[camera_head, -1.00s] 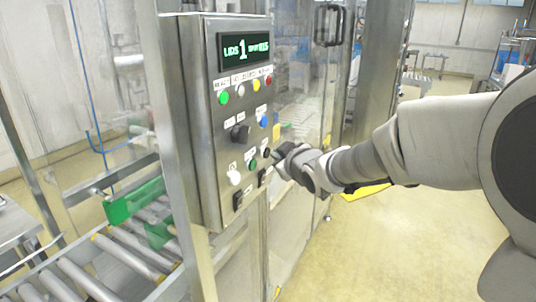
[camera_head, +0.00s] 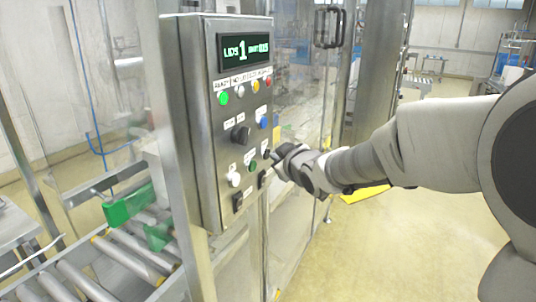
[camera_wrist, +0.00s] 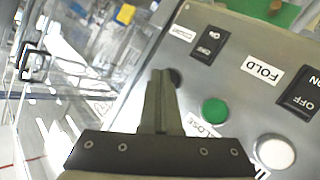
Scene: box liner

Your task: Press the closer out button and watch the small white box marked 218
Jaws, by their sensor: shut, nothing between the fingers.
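The steel control panel (camera_head: 205,150) stands left of centre in the head view. My gripper (camera_head: 275,157) is shut and empty, with its tips at the panel's lower right. A dark round button (camera_wrist: 175,77) shows just behind the fingertips in the wrist view, partly covered by them. I cannot tell whether they touch it. A green button (camera_wrist: 214,110) and a white button (camera_wrist: 274,154) sit beside it, with a partly hidden label starting "CLOSE" near the green one. The button's own label is not readable. I do not see a small white box marked 218.
The panel display (camera_head: 244,50) reads LIDS 1 with smaller text. A blue button (camera_head: 263,122) and a black knob (camera_head: 240,134) sit above the gripper's height. A roller conveyor (camera_head: 130,252) with green parts runs at the lower left. Floor at right is open.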

